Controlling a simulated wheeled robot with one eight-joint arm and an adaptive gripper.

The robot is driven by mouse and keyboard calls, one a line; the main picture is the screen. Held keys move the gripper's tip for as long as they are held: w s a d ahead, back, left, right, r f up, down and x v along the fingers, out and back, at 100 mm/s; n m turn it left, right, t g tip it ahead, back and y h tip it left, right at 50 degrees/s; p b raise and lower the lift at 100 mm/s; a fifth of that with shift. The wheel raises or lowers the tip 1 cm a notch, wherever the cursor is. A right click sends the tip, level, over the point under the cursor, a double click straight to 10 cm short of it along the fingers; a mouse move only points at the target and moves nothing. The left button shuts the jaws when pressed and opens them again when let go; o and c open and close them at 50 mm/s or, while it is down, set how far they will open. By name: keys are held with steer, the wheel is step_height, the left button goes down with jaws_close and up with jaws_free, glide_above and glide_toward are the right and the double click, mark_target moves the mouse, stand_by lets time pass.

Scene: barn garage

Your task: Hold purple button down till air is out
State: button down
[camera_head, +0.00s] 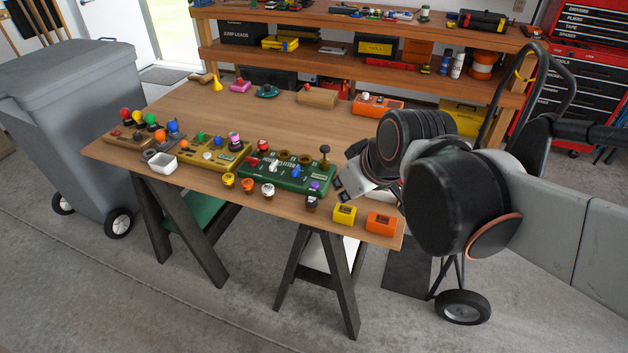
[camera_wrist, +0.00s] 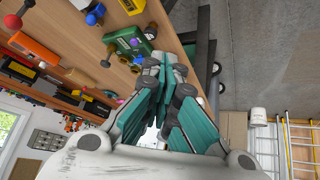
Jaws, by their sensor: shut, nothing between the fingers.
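The green control box (camera_head: 290,178) lies on the workbench near its front edge, with several knobs and buttons on top. A small purple button (camera_head: 316,185) sits at its right end, close to a dark knob. In the wrist view the purple button (camera_wrist: 134,42) shows on the green box (camera_wrist: 118,42), left of my fingertips. My gripper (camera_head: 346,188) is just right of the box's right end in the head view. Its teal-padded fingers (camera_wrist: 165,62) are shut and empty, apart from the button in the picture. The exact height above the bench is unclear.
Yellow (camera_head: 345,214) and orange (camera_head: 381,222) small boxes sit near the workbench's front right corner. A yellow control box (camera_head: 212,154) and several loose knobs lie left of the green box. The rear middle of the workbench (camera_head: 260,110) is mostly clear.

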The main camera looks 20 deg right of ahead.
steer(key=w+f+n+y+p, duration=0.1)
steer(key=w+n+y+p, duration=0.35)
steer(key=w, duration=1.05)
steer(key=n+p, duration=0.2)
steer(key=n, duration=0.6)
glide_above(313, 186)
step_height(313, 186, down, 8)
steer(key=shift+f+b, duration=0.1)
steer(key=shift+b, duration=0.2)
step_height(313, 186, down, 9)
steer(key=b, duration=0.6)
steer(key=shift+r, duration=0.2)
steer(key=shift+f, duration=0.1)
steer(key=shift+f+b, duration=0.25)
steer(key=shift+b, duration=0.1)
